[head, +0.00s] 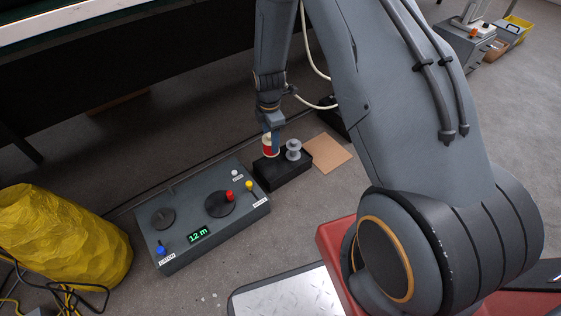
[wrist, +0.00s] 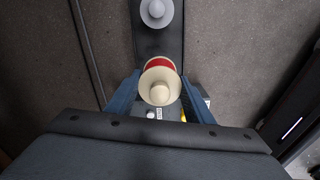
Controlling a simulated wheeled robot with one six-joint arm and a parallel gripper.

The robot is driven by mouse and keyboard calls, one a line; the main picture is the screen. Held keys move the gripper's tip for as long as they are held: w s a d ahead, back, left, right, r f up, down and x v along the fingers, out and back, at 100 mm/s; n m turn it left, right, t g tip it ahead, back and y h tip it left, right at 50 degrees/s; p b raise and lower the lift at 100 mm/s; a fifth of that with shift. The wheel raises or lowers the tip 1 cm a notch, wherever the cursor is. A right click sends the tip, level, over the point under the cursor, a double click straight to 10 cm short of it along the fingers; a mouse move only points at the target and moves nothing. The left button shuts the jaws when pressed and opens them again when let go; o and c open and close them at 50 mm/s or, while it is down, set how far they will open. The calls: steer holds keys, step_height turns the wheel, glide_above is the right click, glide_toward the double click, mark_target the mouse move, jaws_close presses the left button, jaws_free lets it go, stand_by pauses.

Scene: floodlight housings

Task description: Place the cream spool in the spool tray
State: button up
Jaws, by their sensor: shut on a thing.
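The cream spool (head: 267,151), with a red band around its middle, is upright between the blue fingers of my gripper (head: 271,144). In the wrist view the spool (wrist: 160,86) shows end-on between both fingers, with its red winding just behind the flange. My gripper is shut on it. The black spool tray (head: 284,182) lies on the floor below, with the spool over its left part. I cannot tell whether the spool touches the tray. A grey spool (head: 293,150) stands on the tray's right part and also shows in the wrist view (wrist: 156,12).
A grey control box (head: 185,245) with knobs and a green "12 m" display lies left of the tray. A cardboard piece (head: 328,153) lies on the tray's right. A yellow sack (head: 62,238) stands at far left. Floor in front of the tray is clear.

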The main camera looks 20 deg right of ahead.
step_height(320, 180, down, 10)
steer(key=b, duration=0.4)
steer(key=shift+r, duration=0.1)
steer(key=o, duration=1.1)
steer(key=shift+c, duration=0.2)
step_height(320, 180, up, 12)
steer(key=p, duration=0.5)
